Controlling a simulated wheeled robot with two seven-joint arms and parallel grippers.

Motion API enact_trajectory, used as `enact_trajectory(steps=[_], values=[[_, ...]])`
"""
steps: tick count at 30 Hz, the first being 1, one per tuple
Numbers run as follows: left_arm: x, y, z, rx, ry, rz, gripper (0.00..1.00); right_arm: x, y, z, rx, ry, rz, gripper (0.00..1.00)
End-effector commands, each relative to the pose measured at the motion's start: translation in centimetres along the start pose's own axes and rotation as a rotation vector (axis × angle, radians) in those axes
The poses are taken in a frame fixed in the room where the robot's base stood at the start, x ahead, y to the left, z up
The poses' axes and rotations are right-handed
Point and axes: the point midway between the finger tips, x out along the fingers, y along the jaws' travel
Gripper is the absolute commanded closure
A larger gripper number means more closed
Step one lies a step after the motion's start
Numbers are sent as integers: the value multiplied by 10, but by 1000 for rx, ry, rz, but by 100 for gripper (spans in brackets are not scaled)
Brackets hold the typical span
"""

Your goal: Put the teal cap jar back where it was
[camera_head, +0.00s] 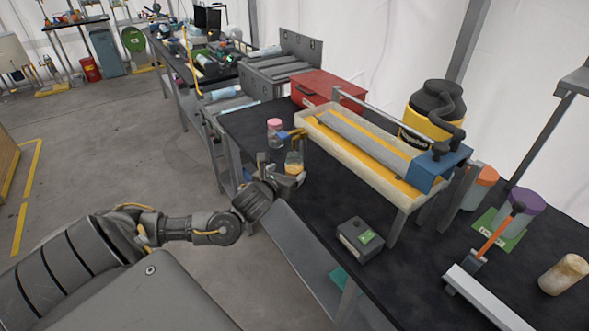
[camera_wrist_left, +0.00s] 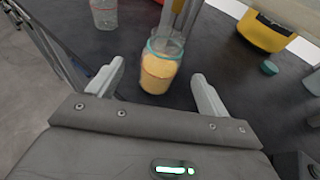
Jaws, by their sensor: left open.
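The jar with a teal ring at its top (camera_wrist_left: 160,66) is clear and holds yellow-orange contents. It stands upright on the black tabletop and also shows in the head view (camera_head: 294,162) at the table's left edge. My left gripper (camera_head: 291,174) is open around the jar. In the left wrist view the jar stands between the two fingertips (camera_wrist_left: 158,72), with a visible gap to each finger. A jar with a pink cap (camera_head: 274,128) stands just behind it. My right gripper is in neither view.
A long pale trough with orange strips (camera_head: 408,190) lies right of the jar. A red toolbox (camera_head: 325,88) and a yellow-black canister (camera_head: 430,112) stand behind. A small grey box (camera_head: 359,238) sits nearer. Purple-lidded (camera_head: 526,200) and orange-lidded (camera_head: 483,175) containers stand right.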

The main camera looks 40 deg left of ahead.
Motion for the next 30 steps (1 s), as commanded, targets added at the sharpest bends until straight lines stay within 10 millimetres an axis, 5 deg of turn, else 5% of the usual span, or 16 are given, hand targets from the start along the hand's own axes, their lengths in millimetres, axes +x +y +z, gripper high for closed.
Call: enact_trajectory(steps=[11,21,30], values=[[19,0,2,-1,2,0,21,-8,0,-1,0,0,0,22],[62,-2,2,-4,1,1,21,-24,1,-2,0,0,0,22],[65,-2,0,-3,2,-1,24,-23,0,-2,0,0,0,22]])
